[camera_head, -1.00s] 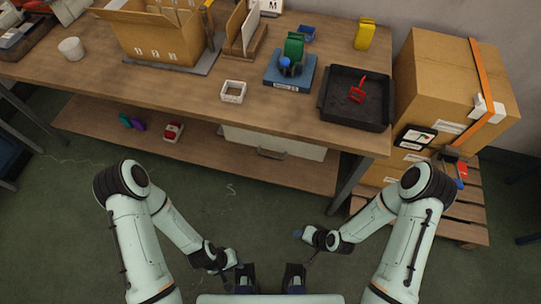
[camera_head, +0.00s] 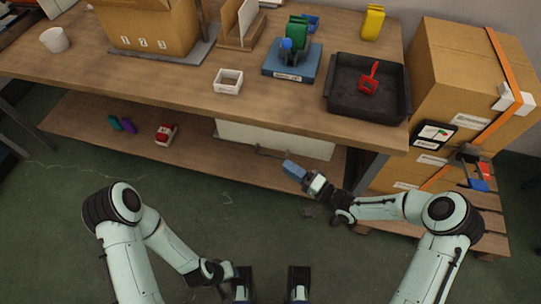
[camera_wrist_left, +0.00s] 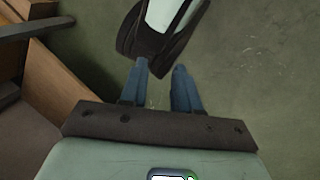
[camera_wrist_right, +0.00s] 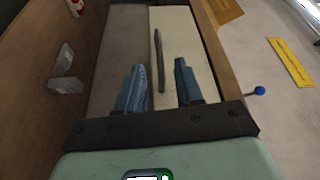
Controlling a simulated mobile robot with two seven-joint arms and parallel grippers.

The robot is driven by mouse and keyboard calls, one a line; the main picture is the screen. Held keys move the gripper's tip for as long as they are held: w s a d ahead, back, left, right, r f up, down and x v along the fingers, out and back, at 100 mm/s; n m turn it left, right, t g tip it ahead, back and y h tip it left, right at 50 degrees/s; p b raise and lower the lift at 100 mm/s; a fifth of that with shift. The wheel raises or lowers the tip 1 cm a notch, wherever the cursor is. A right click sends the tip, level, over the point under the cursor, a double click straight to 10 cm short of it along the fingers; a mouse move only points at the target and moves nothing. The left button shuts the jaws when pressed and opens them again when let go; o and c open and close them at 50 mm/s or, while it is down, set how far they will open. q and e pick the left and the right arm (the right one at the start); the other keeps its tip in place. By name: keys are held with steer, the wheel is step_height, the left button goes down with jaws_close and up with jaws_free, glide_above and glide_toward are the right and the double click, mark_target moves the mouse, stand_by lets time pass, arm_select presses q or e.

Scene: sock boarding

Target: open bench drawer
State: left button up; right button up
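The bench drawer (camera_head: 275,139) shows its pale front under the tabletop, in line with the bench frame. Its dark bar handle (camera_wrist_right: 159,60) stands out in the right wrist view and is partly covered by my right gripper's surroundings in the head view. My right gripper (camera_head: 294,170) is in front of the drawer, just below and right of the handle in the head view. Its blue fingers are apart and empty, with the handle seen beyond and between them in the right wrist view (camera_wrist_right: 159,80). My left gripper (camera_wrist_left: 159,72) is low near my base, fingers apart and empty.
The workbench (camera_head: 170,82) has a lower shelf (camera_head: 85,125) with a red and white item (camera_head: 166,134) on it. A black tray (camera_head: 345,103) sits on the top. Cardboard boxes (camera_head: 455,75) on a pallet stand to the right. The floor in front is clear.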

mark_target(271, 156)
steer(key=x, duration=0.8)
steer(key=shift+b, duration=0.35)
steer(key=shift+c, duration=0.3)
jaws_close()
